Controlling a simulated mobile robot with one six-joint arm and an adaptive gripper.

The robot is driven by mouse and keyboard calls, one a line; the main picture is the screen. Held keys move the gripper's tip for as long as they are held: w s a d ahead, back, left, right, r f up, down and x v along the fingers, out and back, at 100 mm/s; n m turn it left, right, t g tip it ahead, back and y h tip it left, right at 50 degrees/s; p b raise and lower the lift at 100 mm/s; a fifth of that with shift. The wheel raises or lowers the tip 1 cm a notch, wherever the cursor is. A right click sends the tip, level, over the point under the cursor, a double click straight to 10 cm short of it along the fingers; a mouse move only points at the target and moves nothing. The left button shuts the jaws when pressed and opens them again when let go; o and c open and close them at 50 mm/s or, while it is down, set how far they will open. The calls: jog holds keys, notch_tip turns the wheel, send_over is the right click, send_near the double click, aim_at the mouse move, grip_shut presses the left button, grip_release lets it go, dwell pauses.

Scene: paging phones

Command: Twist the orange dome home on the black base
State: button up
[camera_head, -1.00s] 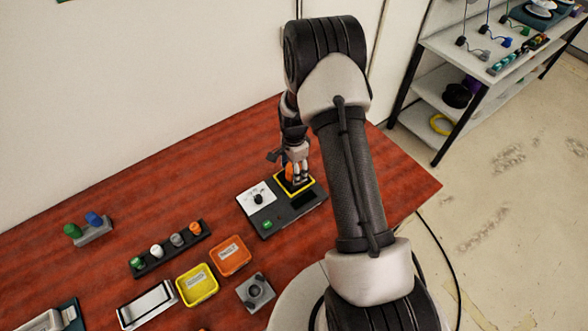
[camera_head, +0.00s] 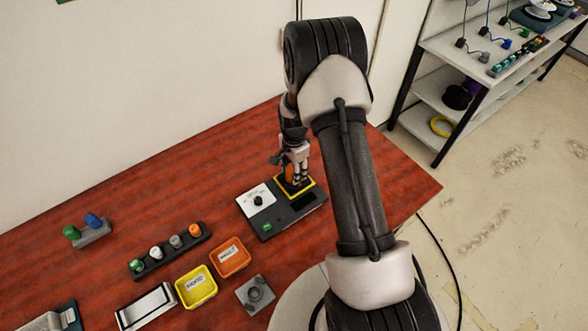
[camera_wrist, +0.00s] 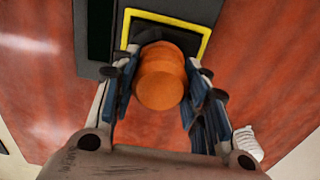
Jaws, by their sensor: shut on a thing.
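The orange dome (camera_wrist: 160,82) sits between the fingers of my gripper (camera_wrist: 160,72) in the wrist view. The fingers are shut on its sides. In the head view the orange dome (camera_head: 288,171) shows only in part beside my gripper (camera_head: 296,178). The black base (camera_wrist: 150,29) lies inside a yellow square outline at the end of a dark panel. The dome is at the black base and hides part of it. I cannot tell whether the dome is fully seated.
The panel (camera_head: 278,221) carries a white dial plate (camera_head: 256,200) and a green button. An orange bin (camera_head: 231,257), a yellow bin (camera_head: 197,287) and a rack of coloured knobs (camera_head: 168,252) stand to the left. The red table is clear right of the panel.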

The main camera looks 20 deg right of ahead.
jog(key=shift+m, duration=1.2)
jog(key=shift+m+b, duration=0.5)
jog(key=shift+m, duration=0.7)
jog(key=shift+m+b, duration=0.3)
jog(key=shift+m, duration=0.9)
jog(key=shift+m+b, duration=0.3)
jog(key=shift+m, duration=0.9)
jog(key=shift+f, duration=0.1)
